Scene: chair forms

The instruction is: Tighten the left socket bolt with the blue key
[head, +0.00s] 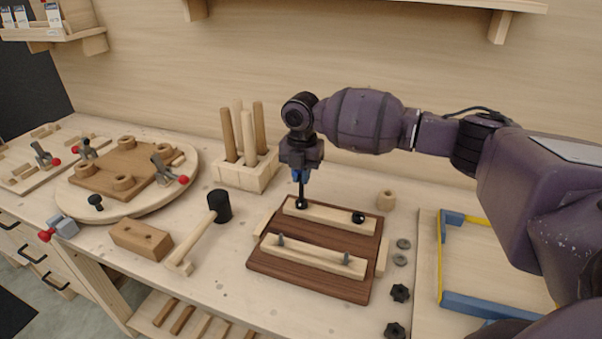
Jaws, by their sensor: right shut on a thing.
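My right gripper (300,172) points down and is shut on the blue key (300,187). The key's lower end is at the left socket bolt (301,203), a black bolt on the rear pale wooden bar (330,214). I cannot tell if the key is fully seated in it. A second black socket bolt (358,217) is at the right end of the same bar. The bar lies on a dark brown board (310,282). My left gripper is not in view.
A mallet (218,207) and a wooden block (141,239) lie to the left. A dowel holder (244,176) stands behind. Black knobs (400,293) and grey washers (403,244) lie right of the board. A round jig (75,199) is at far left.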

